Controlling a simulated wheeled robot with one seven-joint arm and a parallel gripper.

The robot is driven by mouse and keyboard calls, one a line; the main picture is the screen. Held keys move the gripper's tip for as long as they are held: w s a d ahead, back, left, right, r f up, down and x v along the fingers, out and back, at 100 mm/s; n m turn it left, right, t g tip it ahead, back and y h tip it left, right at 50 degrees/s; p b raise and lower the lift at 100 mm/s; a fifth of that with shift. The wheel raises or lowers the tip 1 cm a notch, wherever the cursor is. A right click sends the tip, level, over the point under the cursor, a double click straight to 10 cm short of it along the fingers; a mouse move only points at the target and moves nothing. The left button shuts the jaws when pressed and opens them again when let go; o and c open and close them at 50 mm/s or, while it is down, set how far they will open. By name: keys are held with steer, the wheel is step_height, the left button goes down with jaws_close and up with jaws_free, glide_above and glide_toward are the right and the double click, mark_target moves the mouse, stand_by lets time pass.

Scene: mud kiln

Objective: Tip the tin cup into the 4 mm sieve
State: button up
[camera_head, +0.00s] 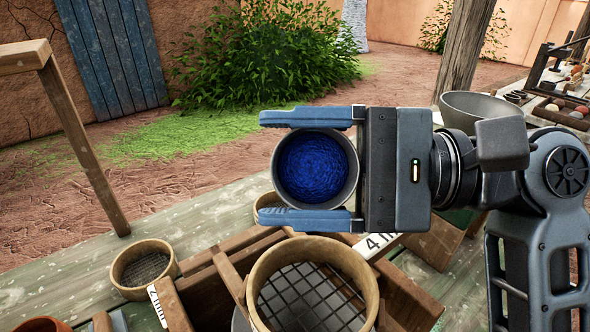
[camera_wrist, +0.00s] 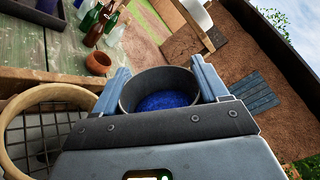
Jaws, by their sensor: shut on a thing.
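The tin cup (camera_head: 316,168) is a round grey metal cup with bright blue grains inside. My gripper (camera_head: 312,168) is shut around its sides and holds it in the air, its mouth facing the head camera. In the wrist view the cup (camera_wrist: 160,88) sits between the two blue fingers. The 4 mm sieve (camera_head: 371,283) is a wooden ring with a coarse dark mesh, below and slightly right of the cup in the head view, by a partly hidden "4 m" label (camera_head: 378,243). In the wrist view the sieve (camera_wrist: 88,98) is at the left. I see no blue grains on its mesh.
A finer sieve (camera_head: 145,268) labelled "2 mm" stands left. Another round rim (camera_head: 268,204) is partly hidden behind my gripper. A grey bowl (camera_head: 482,108) is behind my arm. Green and brown bottles (camera_wrist: 97,24) and a clay pot (camera_wrist: 98,62) stand on the bench. A wooden post frame (camera_head: 85,150) rises at left.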

mark_target(294, 206)
steer(key=shift+s+f+n+b, duration=0.2)
steer(key=shift+n+b, duration=0.3)
steer(key=shift+b, duration=0.8)
steer(key=shift+s+f+n+b, duration=0.2)
steer(key=shift+f+n+b, duration=0.3)
steer(key=shift+n+b, duration=0.55)
steer(key=shift+s+f+n+b, duration=0.3)
steer(key=shift+f+n+b, duration=0.15)
steer(key=shift+n+b, duration=0.55)
steer(key=shift+s+f+n+b, duration=0.3)
steer(key=shift+f+n+b, duration=0.1)
steer(key=shift+n+b, duration=0.55)
steer(key=shift+s+a+r+n+b, duration=0.1)
steer(key=shift+s+n+b, duration=0.15)
steer(key=shift+n, duration=0.65)
steer(key=shift+r, duration=0.15)
steer(key=shift+r+p, duration=0.6)
steer(key=shift+p, duration=0.3)
